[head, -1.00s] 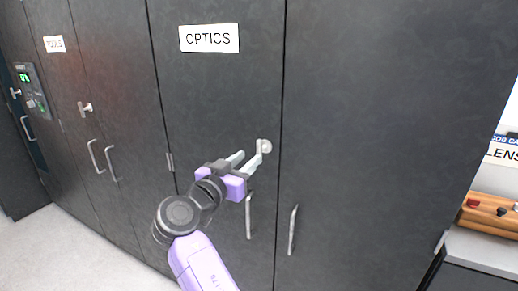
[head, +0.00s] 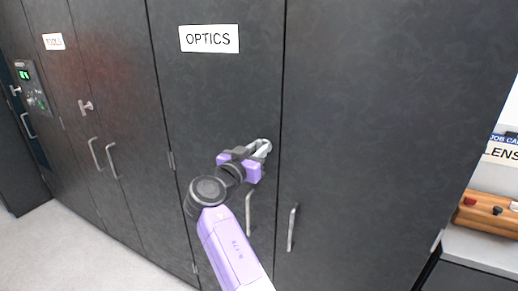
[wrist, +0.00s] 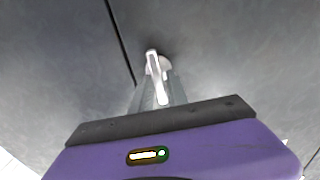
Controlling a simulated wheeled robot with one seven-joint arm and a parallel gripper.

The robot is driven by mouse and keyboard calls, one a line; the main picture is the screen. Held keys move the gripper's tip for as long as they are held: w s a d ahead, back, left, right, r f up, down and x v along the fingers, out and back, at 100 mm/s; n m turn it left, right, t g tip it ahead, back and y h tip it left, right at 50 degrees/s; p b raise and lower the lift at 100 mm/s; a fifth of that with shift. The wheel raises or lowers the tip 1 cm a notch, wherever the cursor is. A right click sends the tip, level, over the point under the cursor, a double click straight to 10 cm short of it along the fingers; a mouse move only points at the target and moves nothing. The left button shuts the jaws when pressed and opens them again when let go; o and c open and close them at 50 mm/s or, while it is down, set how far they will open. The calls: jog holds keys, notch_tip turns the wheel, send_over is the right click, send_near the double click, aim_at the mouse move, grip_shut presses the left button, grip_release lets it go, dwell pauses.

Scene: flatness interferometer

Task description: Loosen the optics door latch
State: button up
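The optics door latch is a pale turn-lever on a round base on the dark cabinet door (head: 215,100), below the OPTICS sign (head: 208,39). In the wrist view the latch (wrist: 157,78) lies between the two grey fingers, its lever pointing back toward the gripper palm. My gripper (head: 262,148) is at the latch in the head view, its fingers reaching around it and partly hiding it. The fingers look open, one on each side of the lever. I cannot tell whether either one touches it.
Vertical bar handles (head: 292,228) stand out from the doors just below the gripper. A TOOLS cabinet with its own latch (head: 86,107) is at left. A counter with a wooden block (head: 487,212) is at right. The floor at lower left is clear.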

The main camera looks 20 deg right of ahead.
grip_shut()
jog(key=shift+n, duration=0.4)
jog(key=n, duration=0.1)
jog(key=n+b, duration=0.1)
jog(key=shift+w+a+f+n+b, duration=0.1)
jog(key=shift+a+n+b, duration=0.05)
jog(key=shift+n+b, duration=0.2)
jog(key=n, duration=0.4)
jog(key=shift+w+a+n, duration=0.15)
jog(key=shift+n, duration=0.2)
jog(key=n+p, duration=0.1)
jog(key=n, duration=0.2)
jog(key=n+p, duration=0.1)
jog(key=n, duration=0.2)
jog(key=n+p, duration=0.1)
jog(key=n, duration=0.2)
jog(key=shift+w+a+f, duration=0.15)
jog(key=shift+f, duration=0.25)
